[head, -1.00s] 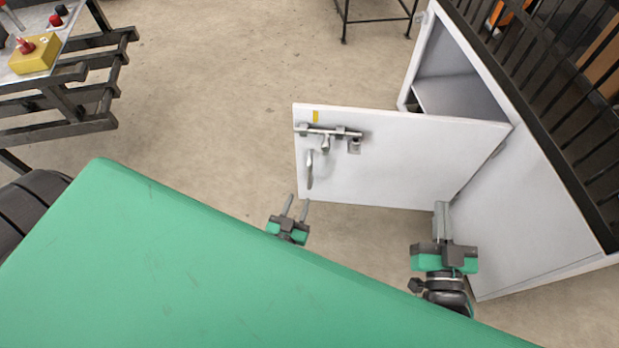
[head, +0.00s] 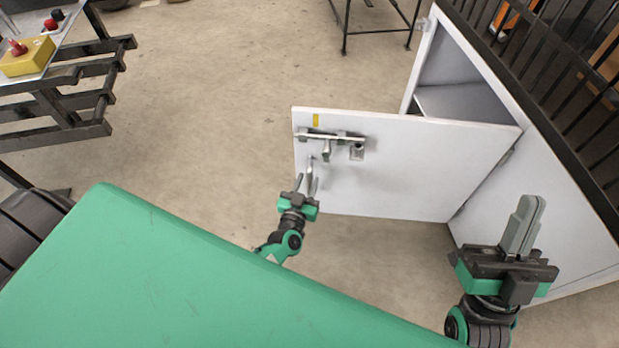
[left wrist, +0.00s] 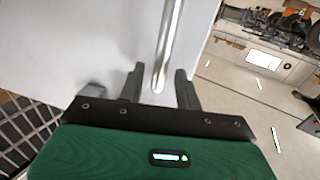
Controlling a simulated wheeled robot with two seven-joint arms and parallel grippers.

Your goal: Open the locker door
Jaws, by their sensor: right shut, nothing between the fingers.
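The white locker door (head: 400,180) stands swung out from the locker (head: 465,75), and the shelf inside shows. A metal bolt latch (head: 330,137) crosses the door's upper left, with a vertical bar handle (head: 310,172) below it. My left gripper (head: 306,184) is open at the handle. In the left wrist view the handle (left wrist: 170,45) runs down between the two spread fingers (left wrist: 160,88), with gaps on both sides. My right gripper (head: 526,212) is shut and empty, in front of the locker's lower right, apart from the door.
A table with a yellow button box (head: 27,56) stands at the upper left. A dark metal stand (head: 378,30) is at the top. A black barred rack (head: 560,90) lies along the locker's right side. The floor (head: 210,100) left of the door is clear.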

